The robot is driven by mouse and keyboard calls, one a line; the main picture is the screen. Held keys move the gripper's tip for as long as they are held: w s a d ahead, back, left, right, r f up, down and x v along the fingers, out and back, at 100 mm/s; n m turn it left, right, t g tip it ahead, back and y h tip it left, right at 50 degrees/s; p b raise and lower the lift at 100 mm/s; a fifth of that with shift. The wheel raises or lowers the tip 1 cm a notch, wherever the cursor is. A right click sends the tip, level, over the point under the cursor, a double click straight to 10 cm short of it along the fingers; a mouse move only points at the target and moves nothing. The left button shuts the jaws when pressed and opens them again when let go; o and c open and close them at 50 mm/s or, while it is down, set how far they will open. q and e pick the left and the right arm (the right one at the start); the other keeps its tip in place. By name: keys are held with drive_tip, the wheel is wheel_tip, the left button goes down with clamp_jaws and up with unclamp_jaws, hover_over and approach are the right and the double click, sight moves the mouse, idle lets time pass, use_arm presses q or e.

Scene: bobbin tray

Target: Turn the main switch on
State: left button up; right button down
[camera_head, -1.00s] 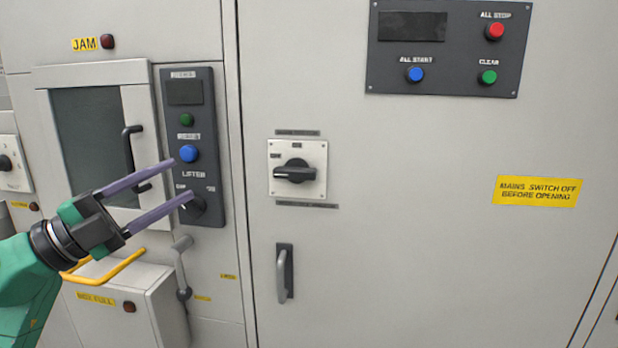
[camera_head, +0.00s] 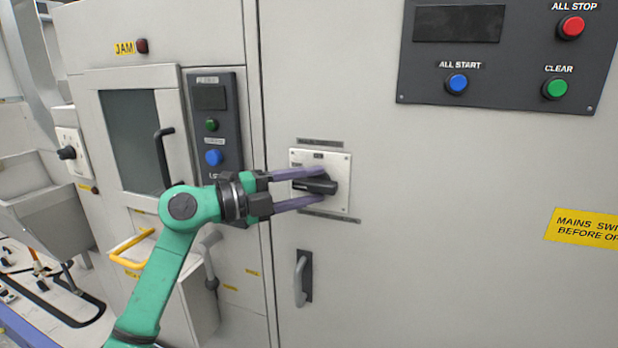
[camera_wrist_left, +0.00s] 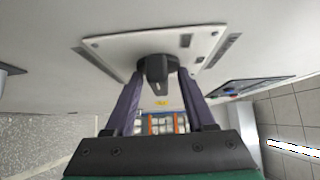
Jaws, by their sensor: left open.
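The main switch is a black rotary handle (camera_head: 315,186) on a white square plate (camera_head: 338,200) on the grey cabinet door. The handle lies about level, its pointed end to the left. My left gripper (camera_head: 312,187) is open, with one purple finger above the handle and one below it. In the left wrist view the handle (camera_wrist_left: 157,72) sits between the two fingertips (camera_wrist_left: 158,85), and the white plate (camera_wrist_left: 115,47) is behind it. I cannot tell whether the fingers touch the handle. The plate's small lettering is too small to read. My right gripper is not in view.
A dark panel (camera_head: 420,80) with blue, red and green buttons is at upper right. A door handle (camera_head: 301,278) is below the switch. A lifter panel (camera_head: 230,120) and a windowed door (camera_head: 130,120) with a black handle stand left. A yellow sign (camera_head: 590,228) is at right.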

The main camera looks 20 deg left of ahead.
use_arm(q)
drive_tip(key=shift+w+d+f, duration=0.1)
drive_tip(key=c, duration=0.8)
clamp_jaws()
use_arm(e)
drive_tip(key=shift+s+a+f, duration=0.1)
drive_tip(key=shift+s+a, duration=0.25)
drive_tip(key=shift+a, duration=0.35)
